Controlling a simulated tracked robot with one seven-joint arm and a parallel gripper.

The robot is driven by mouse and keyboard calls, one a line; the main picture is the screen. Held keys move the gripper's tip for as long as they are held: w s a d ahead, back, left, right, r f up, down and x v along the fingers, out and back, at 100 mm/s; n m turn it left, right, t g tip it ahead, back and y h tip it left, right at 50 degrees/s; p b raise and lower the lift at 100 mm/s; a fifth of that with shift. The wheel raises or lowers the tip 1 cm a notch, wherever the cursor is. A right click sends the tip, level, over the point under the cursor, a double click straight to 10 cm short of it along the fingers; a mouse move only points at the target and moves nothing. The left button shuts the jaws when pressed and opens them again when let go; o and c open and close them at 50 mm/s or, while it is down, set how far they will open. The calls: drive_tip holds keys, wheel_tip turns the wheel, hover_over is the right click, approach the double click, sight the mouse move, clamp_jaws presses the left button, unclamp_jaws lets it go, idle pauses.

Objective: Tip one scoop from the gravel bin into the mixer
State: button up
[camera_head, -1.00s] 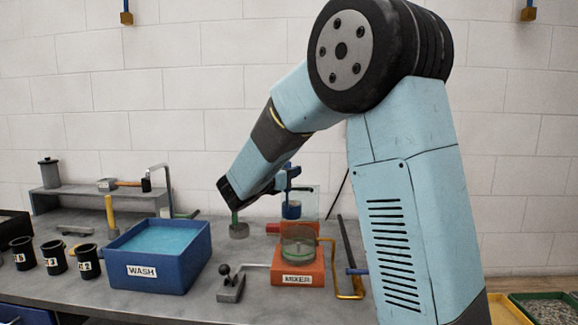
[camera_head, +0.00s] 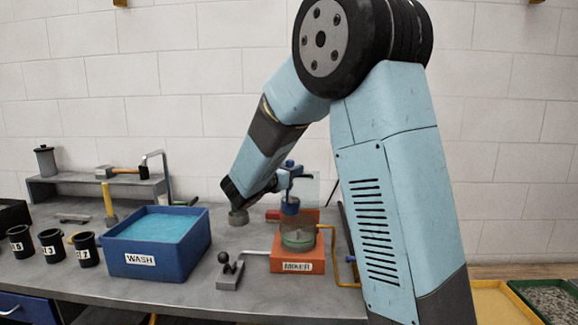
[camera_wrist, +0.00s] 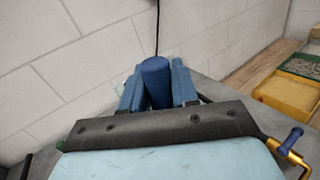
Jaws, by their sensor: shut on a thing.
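The mixer (camera_head: 299,263) is an orange box labelled MIXER with a greenish, clear-walled round bowl (camera_head: 298,241) on top. My gripper (camera_head: 283,181) is shut on a blue cylindrical handle, seen between its two blue fingers (camera_wrist: 157,85) in the wrist view.
A yellow bin (camera_head: 484,286) stands beside the gravel. The blue WASH tub (camera_head: 127,262), several black cups (camera_head: 52,245) and a small lever block (camera_head: 230,273) are on the bench left of the mixer. A yellow bent rod (camera_head: 334,262) stands at the mixer's right.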

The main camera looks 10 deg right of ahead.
drive_tip(key=s+d+m, duration=0.1)
drive_tip(key=s+d+f+m+y, duration=0.1)
drive_tip(key=d+m, duration=0.1)
drive_tip(key=shift+s+m, duration=0.1)
drive_tip(key=shift+m, duration=0.2)
drive_tip(key=shift+d, duration=0.1)
drive_tip(key=shift+s+d+f+m+y, duration=0.5)
drive_tip(key=shift+s+d+f+m, duration=0.25)
drive_tip(key=shift+s+d+m, duration=0.35)
drive_tip(key=shift+w, duration=0.15)
drive_tip(key=shift+s+d+f+m+y, duration=0.2)
drive_tip(key=shift+s+d+f+m, duration=0.1)
drive_tip(key=shift+d+f+m, duration=0.25)
drive_tip(key=shift+s+d+f+m+y, duration=0.2)
drive_tip(key=shift+s+d+f+m, duration=0.1)
drive_tip(key=shift+f+m, duration=0.4)
